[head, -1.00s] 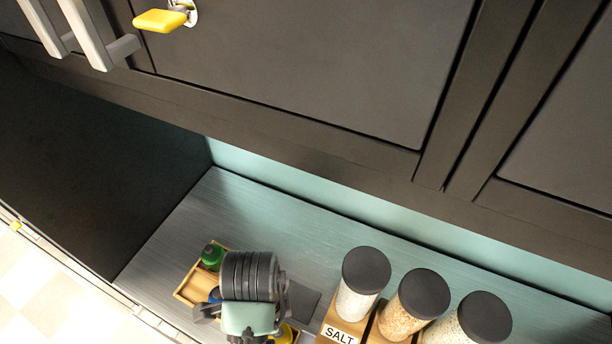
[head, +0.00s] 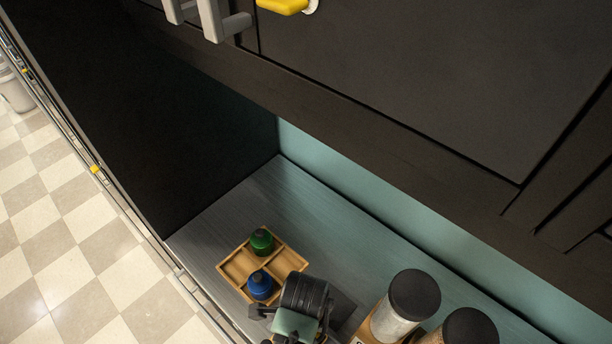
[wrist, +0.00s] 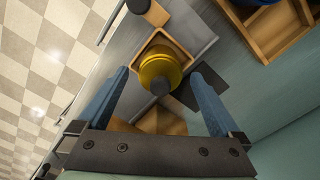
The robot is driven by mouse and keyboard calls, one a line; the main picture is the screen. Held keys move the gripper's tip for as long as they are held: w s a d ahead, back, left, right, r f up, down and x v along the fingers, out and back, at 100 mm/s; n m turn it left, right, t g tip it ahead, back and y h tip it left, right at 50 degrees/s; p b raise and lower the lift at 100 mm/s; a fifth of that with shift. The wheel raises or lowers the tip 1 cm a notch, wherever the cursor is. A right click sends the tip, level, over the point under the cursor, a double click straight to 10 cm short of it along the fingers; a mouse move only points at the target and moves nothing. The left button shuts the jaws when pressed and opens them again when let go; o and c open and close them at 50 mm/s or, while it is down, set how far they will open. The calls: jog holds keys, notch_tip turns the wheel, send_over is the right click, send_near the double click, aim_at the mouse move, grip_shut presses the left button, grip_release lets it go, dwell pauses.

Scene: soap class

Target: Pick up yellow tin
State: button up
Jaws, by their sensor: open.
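The yellow tin (wrist: 160,68) shows in the wrist view as a round, shiny yellow body with a dark top. It appears to stand in a square wooden compartment (wrist: 188,57). My gripper (wrist: 161,75) is open, with one blue finger on each side of the tin. I see gaps between the fingers and the tin; whether the fingers are level with it I cannot tell. In the head view my gripper (head: 296,326) is at the bottom edge, and the tin is hidden or out of frame.
A divided wooden tray (head: 237,268) holds a green bottle (head: 262,241) and a blue bottle (head: 260,285), left of my gripper. Dark-lidded jars (head: 413,295) stand to the right. A dark cabinet (head: 400,90) overhangs the grey counter (head: 215,233). Tiled floor (head: 75,250) lies left.

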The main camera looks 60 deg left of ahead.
jog(key=shift+f, duration=1.5)
jog(key=c, duration=1.4)
jog(key=shift+c, duration=0.9)
jog(key=shift+r, duration=0.15)
